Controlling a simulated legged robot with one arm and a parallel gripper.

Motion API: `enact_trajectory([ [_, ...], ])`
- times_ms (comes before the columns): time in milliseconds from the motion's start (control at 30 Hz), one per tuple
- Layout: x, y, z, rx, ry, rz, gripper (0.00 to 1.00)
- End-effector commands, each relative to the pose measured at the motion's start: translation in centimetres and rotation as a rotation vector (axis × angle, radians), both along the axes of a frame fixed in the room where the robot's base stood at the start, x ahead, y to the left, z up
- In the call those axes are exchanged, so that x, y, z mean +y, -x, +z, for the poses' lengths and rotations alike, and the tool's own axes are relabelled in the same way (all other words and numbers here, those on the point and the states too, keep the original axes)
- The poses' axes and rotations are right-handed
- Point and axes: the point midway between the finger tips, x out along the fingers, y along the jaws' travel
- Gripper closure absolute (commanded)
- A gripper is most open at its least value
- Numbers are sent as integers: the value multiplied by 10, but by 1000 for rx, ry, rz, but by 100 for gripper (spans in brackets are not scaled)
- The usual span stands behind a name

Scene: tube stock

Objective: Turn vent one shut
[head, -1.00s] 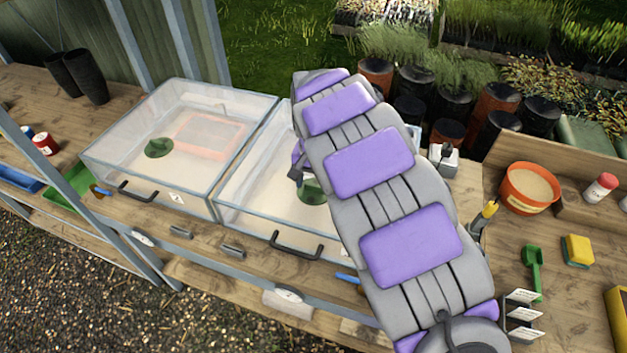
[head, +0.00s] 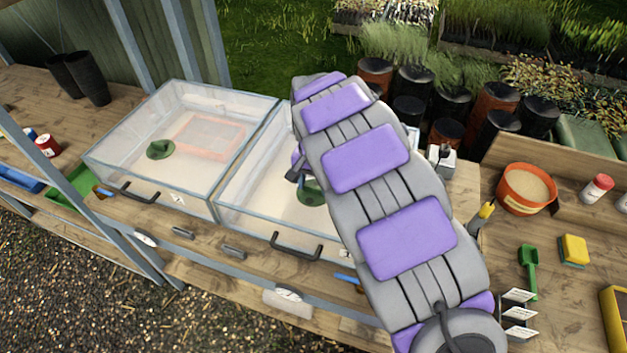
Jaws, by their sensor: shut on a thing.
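Two clear-lidded boxes stand side by side on the wooden bench. The left box (head: 150,187) has a round green vent (head: 160,149) on its lid. The right box (head: 236,213) has a similar green vent (head: 311,194), partly covered by my arm. Small tags on the fronts are too small to read, so I cannot tell which vent is vent one. My gripper (head: 295,173) is at the right box's vent and shut on it. Most of the gripper is hidden behind my arm, and the exact grip does not show.
Dark handles stick out from the front of the left (head: 139,193) and right box (head: 296,246). An orange pot (head: 526,190), a green scoop (head: 529,269) and a yellow sponge (head: 574,250) are at the right. Dark pots (head: 88,79) stand at the far left.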

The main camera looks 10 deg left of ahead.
Motion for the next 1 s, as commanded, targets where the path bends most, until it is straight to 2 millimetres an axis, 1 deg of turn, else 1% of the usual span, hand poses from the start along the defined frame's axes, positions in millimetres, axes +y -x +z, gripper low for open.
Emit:
enact_trajectory([
  [67, 1, 0, 0, -1, -2, -1, 73],
  [100, 1, 0, 0, -1, -2, -1, 40],
  [333, 1, 0, 0, -1, -2, 0, 18],
  [567, -1, 0, 1, -1, -3, 0, 17],
  [667, -1, -1, 5, -3, -4, 1, 17],
  [767, 0, -1, 17, -6, -4, 1, 17],
  [867, 0, -1, 36, -6, -3, 0, 17],
  [1000, 0, -2, 67, -7, -4, 2, 17],
])
